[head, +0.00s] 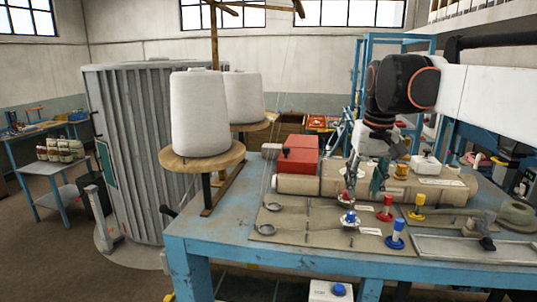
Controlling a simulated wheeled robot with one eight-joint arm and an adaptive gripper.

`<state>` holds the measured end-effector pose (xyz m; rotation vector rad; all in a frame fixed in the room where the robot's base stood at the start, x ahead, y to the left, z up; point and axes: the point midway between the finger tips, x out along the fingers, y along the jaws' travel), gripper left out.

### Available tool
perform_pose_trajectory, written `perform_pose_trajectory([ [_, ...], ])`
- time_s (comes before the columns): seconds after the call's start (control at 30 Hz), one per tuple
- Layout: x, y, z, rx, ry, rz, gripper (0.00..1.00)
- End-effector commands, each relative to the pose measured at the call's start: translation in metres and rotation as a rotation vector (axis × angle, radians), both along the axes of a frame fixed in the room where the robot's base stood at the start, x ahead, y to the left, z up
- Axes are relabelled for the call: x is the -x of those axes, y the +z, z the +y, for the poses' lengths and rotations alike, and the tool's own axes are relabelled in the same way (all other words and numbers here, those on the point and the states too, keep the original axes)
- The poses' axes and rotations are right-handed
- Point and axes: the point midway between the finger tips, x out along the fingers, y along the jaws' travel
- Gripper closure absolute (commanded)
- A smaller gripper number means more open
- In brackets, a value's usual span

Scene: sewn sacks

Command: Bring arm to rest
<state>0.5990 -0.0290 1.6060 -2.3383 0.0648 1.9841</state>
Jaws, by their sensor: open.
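My arm reaches in from the right side of the head view, over the blue workbench (205,237). My gripper (362,197) points down and is open, with its fingers apart. Just below it a small blue-topped piece with a white base (349,219) stands on the mat (315,222). I see nothing held between the fingers. Whether the fingertips touch that piece I cannot tell.
A red piece (387,206), a yellow piece (417,207) and a blue piece (396,236) stand close by on the right. A tan roll (297,184) and a red box (299,156) lie behind. Large white thread cones (199,115) stand left.

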Motion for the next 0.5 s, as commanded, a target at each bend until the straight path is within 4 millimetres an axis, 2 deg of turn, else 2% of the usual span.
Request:
perform_pose_trajectory([
  [0.03,0.013,-0.003,0.003,0.002,0.004,-0.019,0.59],
  [0.27,0.065,-0.021,0.011,0.014,0.018,-0.117,0.59],
  [0.5,0.119,-0.051,0.018,0.025,0.034,-0.219,0.59],
])
